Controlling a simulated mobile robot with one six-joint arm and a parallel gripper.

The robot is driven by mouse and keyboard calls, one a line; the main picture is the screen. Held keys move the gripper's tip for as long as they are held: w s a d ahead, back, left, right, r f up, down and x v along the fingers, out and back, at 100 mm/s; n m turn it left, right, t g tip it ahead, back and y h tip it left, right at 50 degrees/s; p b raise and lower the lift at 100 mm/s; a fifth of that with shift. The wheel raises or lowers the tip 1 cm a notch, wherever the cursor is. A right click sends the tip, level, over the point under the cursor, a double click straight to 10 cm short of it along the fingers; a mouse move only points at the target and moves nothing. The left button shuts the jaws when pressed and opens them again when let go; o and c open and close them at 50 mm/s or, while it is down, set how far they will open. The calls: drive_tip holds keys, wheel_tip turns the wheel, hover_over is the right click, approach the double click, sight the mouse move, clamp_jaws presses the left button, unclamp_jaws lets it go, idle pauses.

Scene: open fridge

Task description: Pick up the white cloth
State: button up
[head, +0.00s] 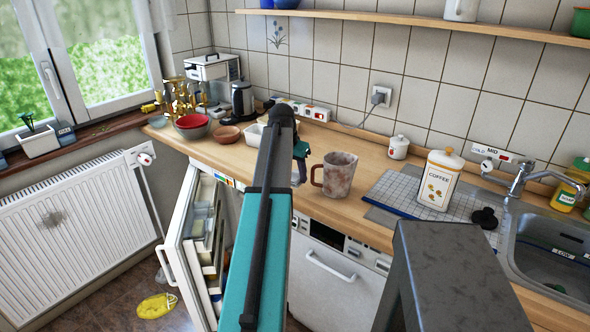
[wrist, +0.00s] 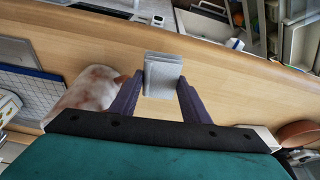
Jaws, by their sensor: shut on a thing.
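A pale grey-white folded cloth (wrist: 162,76) is between the two dark purple fingers of my gripper (wrist: 160,96) in the wrist view. The fingers are shut on it from both sides, and it sticks out past their tips. It appears over the wooden counter; I cannot tell whether it touches the wood. In the head view my gripper (head: 300,165) is over the counter, just left of the stained mug (head: 338,176). My arm hides part of it there, and I cannot make out the cloth.
The mug also shows close beside the left finger in the wrist view (wrist: 88,90). A coffee canister (head: 439,182) stands on the tiled mat to the right, before the sink (head: 548,250). Bowls (head: 192,126) stand at the left. The fridge door (head: 178,235) hangs open below the counter.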

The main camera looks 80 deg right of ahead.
drive_tip(key=shift+s+a+r+b, duration=0.2)
drive_tip(key=shift+s+a, duration=0.1)
drive_tip(key=shift+a, duration=1.05)
drive_tip(key=shift+s+a+r+b, duration=0.1)
drive_tip(key=shift+s+a+b, duration=0.2)
drive_tip(key=shift+a, duration=1.05)
drive_tip(key=shift+s+a+r+b, duration=0.15)
drive_tip(key=shift+s+a, duration=0.2)
drive_tip(key=shift+a, duration=1)
